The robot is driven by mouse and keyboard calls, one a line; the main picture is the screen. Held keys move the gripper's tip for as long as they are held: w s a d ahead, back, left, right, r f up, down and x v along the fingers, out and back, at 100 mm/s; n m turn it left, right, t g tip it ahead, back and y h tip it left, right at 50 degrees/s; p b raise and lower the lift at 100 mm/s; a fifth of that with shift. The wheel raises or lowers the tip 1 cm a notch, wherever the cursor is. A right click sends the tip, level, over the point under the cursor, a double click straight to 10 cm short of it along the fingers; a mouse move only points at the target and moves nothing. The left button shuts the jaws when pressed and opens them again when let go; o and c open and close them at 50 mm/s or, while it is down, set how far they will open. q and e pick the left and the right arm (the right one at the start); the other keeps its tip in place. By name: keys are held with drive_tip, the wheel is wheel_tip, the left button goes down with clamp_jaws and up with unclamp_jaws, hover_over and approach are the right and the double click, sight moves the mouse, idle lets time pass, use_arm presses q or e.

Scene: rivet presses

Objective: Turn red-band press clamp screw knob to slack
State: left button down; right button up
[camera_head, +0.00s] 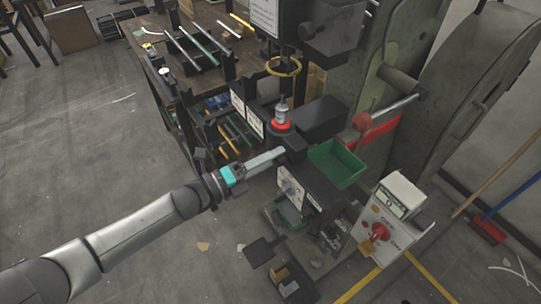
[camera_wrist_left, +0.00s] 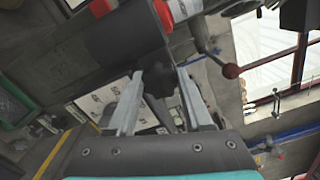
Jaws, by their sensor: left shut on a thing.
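My left gripper (camera_head: 281,153) reaches in from the left to the side of the press, just below the red band (camera_head: 281,126) around its spindle. In the left wrist view the gripper (camera_wrist_left: 159,76) has one finger on each side of a dark lobed clamp screw knob (camera_wrist_left: 157,84), and it is shut on it. The knob sits at the end of a dark cylindrical press part (camera_wrist_left: 125,42). In the head view the fingers and dark parts hide most of the knob. How far the screw is turned cannot be told. My right gripper is not in view.
A green tray (camera_head: 337,164) and a control box with a red switch (camera_head: 380,231) stand right of the press. A red-ball lever (camera_head: 362,121) sticks out behind. A workbench (camera_head: 160,50) with tools stands behind left.

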use_arm(q)
drive_tip(key=n+p, duration=0.1)
drive_tip(key=n, duration=0.6)
drive_tip(key=n+p, duration=0.1)
drive_tip(key=n, duration=0.7)
drive_tip(key=n+p, duration=0.1)
drive_tip(key=n, duration=0.6)
drive_tip(key=shift+s+f+n+p, duration=0.15)
drive_tip(key=shift+f+n+p, duration=0.1)
drive_tip(key=shift+n+p, duration=0.15)
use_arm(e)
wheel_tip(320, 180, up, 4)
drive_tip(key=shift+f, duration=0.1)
use_arm(q)
drive_tip(key=shift+c, duration=1.5)
unclamp_jaws()
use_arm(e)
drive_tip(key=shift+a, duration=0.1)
use_arm(q)
drive_tip(key=p+v, duration=0.1)
drive_tip(key=v, duration=1.4)
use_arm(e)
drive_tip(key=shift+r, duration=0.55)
use_arm(q)
drive_tip(key=shift+s+r, duration=0.1)
